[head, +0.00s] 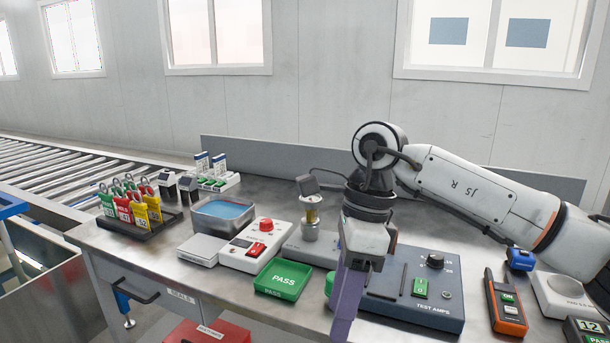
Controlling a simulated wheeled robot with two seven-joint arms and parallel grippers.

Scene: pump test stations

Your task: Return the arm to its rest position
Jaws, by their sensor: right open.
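My right arm (470,190) comes in from the right edge, its elbow-like bend above the bench. My right gripper (347,305) hangs down over the metal bench, in front of the left end of the blue TEST AMPS panel (440,312). Its purple fingers point down and look close together from this side, but the jaws are open. I see nothing held between them. The gripper hides part of the panel and of the bench behind it. My left gripper is not in view.
Left of the gripper are a green PASS tray (283,279), a white switch box (250,247), a small pump (310,218) and a blue-filled tray (224,214). Padlocks (130,207) stand further left. An orange meter (505,304) is at right. A roller conveyor (60,168) runs behind left.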

